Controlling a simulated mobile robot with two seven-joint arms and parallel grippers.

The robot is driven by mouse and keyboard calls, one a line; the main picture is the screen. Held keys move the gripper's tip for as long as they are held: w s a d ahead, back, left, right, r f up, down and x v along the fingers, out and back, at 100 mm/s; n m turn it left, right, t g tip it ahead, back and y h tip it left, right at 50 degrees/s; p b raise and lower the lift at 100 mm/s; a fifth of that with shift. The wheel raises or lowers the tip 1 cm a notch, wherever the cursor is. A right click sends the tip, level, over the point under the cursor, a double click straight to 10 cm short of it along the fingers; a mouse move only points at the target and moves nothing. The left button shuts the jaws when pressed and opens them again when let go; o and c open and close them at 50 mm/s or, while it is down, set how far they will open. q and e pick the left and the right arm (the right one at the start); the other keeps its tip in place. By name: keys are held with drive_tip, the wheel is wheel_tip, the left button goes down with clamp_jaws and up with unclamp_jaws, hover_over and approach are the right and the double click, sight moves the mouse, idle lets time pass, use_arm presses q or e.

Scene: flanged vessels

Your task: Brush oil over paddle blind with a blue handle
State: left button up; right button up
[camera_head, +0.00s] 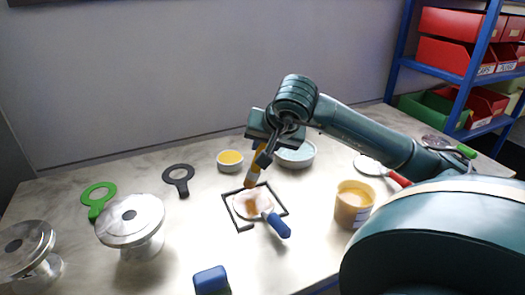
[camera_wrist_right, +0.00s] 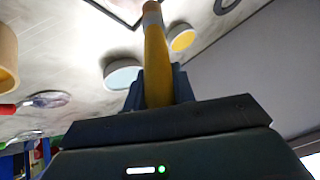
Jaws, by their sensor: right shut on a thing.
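The paddle blind with the blue handle (camera_head: 277,225) lies inside a dark square outline on the table. Its pale round disc (camera_head: 240,206) has an orange-brown patch on it. My right gripper (camera_head: 265,158) is shut on a brush with a yellow handle (camera_wrist_right: 156,60), held steeply above the disc. The brush's bristle end (camera_head: 249,183) points down at the disc's far edge; I cannot tell whether it touches. A tub of amber stuff (camera_head: 353,206) stands to the right. My left gripper is not in view.
A small bowl of yellow stuff (camera_head: 230,160) and a pale blue bowl (camera_head: 297,157) stand behind. Flanged vessels (camera_head: 131,222), a green-handled ring (camera_head: 98,197) and a black one (camera_head: 179,177) are left. A blue block (camera_head: 211,281) lies in front; a red-handled paddle (camera_head: 397,178) lies right.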

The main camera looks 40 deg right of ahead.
drive_tip(key=shift+d+r, duration=0.15)
drive_tip(key=shift+r, duration=0.45)
drive_tip(key=shift+r+p, duration=1.4)
drive_tip(key=shift+r, duration=0.8)
